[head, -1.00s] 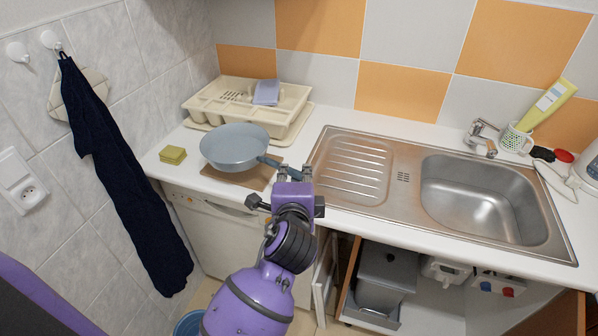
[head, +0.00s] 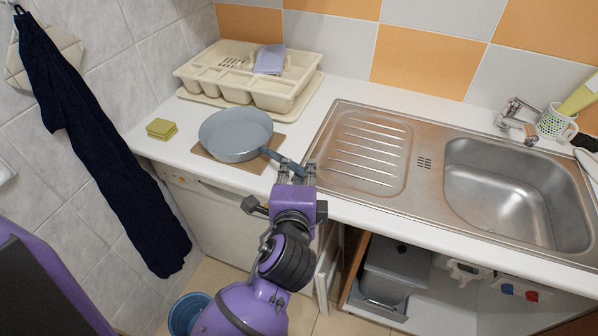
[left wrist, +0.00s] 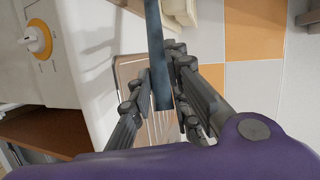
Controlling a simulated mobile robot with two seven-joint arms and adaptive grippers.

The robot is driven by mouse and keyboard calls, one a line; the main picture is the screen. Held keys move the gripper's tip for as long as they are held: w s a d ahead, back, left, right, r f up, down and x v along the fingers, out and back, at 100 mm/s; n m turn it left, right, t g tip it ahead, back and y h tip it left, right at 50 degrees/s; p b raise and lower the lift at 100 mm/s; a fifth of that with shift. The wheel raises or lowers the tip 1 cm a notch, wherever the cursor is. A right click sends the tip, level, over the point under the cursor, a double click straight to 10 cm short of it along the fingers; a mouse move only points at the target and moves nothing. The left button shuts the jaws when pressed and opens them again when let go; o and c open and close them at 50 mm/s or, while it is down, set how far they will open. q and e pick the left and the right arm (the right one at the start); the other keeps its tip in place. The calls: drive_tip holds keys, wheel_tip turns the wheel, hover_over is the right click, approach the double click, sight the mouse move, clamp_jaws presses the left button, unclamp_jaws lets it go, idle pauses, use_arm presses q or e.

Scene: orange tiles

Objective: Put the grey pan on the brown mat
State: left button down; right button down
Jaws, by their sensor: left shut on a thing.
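The grey pan (head: 236,135) is over the brown mat (head: 205,154) on the white counter in the head view. The mat's left, front and right edges show around it. I cannot tell whether the pan touches the mat. My left gripper (head: 296,173) is shut on the end of the pan's blue-grey handle, at the counter's front edge left of the sink. In the left wrist view the handle (left wrist: 155,50) runs between the fingers of the gripper (left wrist: 163,100). My right gripper is not in view.
A cream dish rack (head: 245,85) stands behind the pan, with a lilac cloth in it. A yellow-green sponge (head: 161,129) lies left of the mat. The steel sink (head: 430,165) is to the right. A dark towel (head: 90,150) hangs at left. Cabinet space below the sink is open.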

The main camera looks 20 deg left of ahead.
use_arm(q)
drive_tip(key=shift+w+f, duration=0.1)
drive_tip(key=c, duration=1.6)
unclamp_jaws()
drive_tip(key=shift+c, duration=0.2)
